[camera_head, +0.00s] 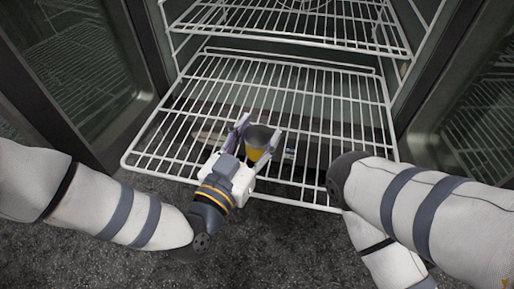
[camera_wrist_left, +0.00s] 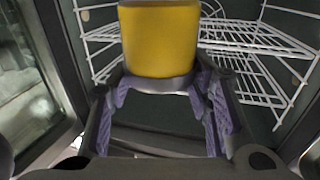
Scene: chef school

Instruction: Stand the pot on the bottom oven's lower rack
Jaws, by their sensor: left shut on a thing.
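The pot (camera_head: 256,141), yellow with a grey rim or base, is held between the purple-padded fingers of my left gripper (camera_head: 259,132). In the left wrist view the pot (camera_wrist_left: 160,40) fills the top middle, its upper part cut off by the frame. The lower rack (camera_head: 300,100) is a white wire shelf slid out toward me. My left gripper and the pot overlap its front middle part in the head view; the gap in height is hard to tell. My right arm comes in at the right, but its gripper is not in view.
An upper wire rack (camera_head: 290,27) sits above and farther back. Glass doors stand open at the left (camera_head: 75,55) and right (camera_head: 480,120). The lower rack looks bare apart from where my gripper covers it. Dark speckled floor (camera_head: 260,245) lies in front.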

